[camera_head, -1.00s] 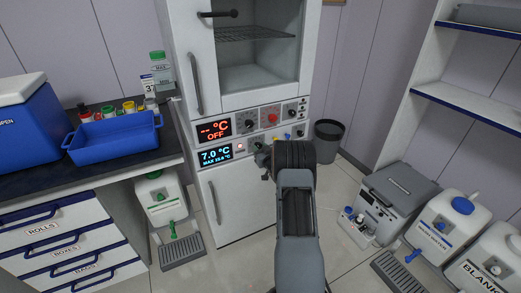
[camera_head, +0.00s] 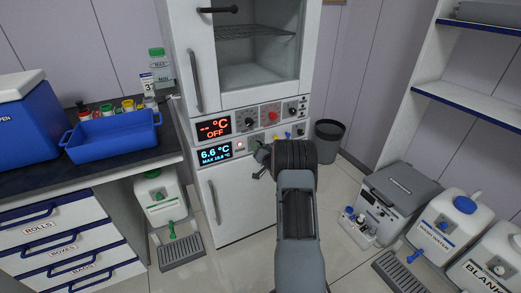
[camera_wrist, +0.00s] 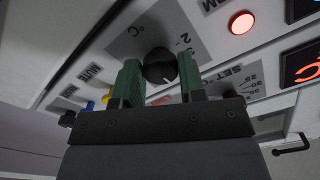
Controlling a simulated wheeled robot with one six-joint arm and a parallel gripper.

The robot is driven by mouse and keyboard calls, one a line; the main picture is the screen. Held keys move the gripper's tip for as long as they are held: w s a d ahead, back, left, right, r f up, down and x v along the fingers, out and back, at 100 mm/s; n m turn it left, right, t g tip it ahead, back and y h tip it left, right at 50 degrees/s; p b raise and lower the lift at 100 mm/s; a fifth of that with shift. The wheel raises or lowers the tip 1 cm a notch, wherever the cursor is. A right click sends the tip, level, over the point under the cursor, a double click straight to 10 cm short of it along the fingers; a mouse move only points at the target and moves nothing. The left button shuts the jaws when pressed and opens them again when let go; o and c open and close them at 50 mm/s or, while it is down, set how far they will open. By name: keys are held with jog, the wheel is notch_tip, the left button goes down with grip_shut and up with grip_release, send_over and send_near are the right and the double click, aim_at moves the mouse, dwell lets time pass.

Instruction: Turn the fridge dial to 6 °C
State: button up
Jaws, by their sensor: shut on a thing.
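The fridge dial is a small black knob (camera_wrist: 160,67) with a white mark, on a grey scale plate with °C print in the wrist view. My gripper (camera_wrist: 159,63) is shut on it, with a green-padded finger on each side. The blue fridge display (camera_head: 215,153) reads 6.6 °C in the head view, with a smaller MAX line below. My gripper (camera_head: 262,155) is at the panel right of this display. My wrist hides part of the panel there, and the dial's pointer is hard to read.
In the wrist view, a lit red button (camera_wrist: 241,23) and a SET °C dial lie close to my fingers. A black bin (camera_head: 328,140) stands right of the cabinet.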

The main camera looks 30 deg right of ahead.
jog(key=m, duration=0.6)
jog(key=shift+m, duration=0.3)
jog(key=shift+r, duration=0.1)
dwell(0.4)
jog(key=o, duration=0.9)
jog(key=s, duration=0.4)
jog(key=s+a, duration=0.1)
jog(key=s, duration=0.4)
jog(key=s+a, duration=0.1)
jog(key=s, duration=0.3)
jog(key=shift+s+p, duration=0.3)
jog(key=shift+s, duration=0.05)
